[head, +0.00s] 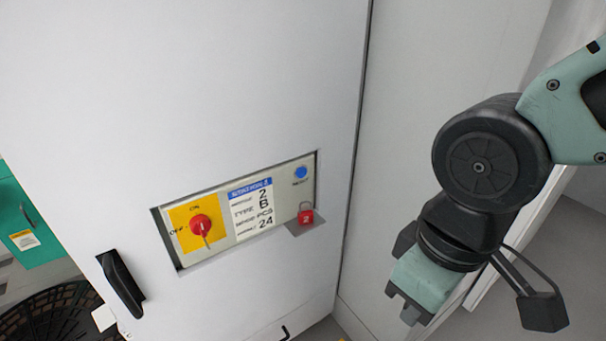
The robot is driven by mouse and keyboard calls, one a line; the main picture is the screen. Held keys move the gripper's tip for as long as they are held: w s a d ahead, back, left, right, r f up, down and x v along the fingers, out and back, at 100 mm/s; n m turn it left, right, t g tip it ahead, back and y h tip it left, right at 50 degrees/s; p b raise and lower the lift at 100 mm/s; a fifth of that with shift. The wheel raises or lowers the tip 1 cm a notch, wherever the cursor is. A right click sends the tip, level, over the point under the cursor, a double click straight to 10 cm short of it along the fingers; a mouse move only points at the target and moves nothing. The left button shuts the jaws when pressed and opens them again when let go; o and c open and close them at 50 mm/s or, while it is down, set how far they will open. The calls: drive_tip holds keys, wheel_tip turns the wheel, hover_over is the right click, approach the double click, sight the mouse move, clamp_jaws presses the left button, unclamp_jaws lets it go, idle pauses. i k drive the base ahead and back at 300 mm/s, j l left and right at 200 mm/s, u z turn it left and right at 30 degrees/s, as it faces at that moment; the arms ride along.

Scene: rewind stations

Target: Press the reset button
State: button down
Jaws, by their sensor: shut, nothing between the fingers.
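The reset button is a small round blue button (301,173) at the upper right of a recessed control panel (222,245) in a white cabinet door. A small label sits under it, too small to read surely. My gripper (409,312) is to the right of and below the panel, apart from it, pointing down. It is shut and empty, and its fingertips show only in part.
A red rotary switch (201,224) on a yellow plate is at the panel's left. A red padlock (306,216) hangs below the blue button on a small grey ledge. A black door handle (121,282) and a dark round basket (52,318) are at the lower left.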

sight(302, 172)
drive_tip(key=j, duration=0.55)
drive_tip(key=k+j+z, duration=0.1)
drive_tip(key=j, duration=1.05)
drive_tip(key=k+j+z, duration=0.1)
drive_tip(key=j, duration=0.45)
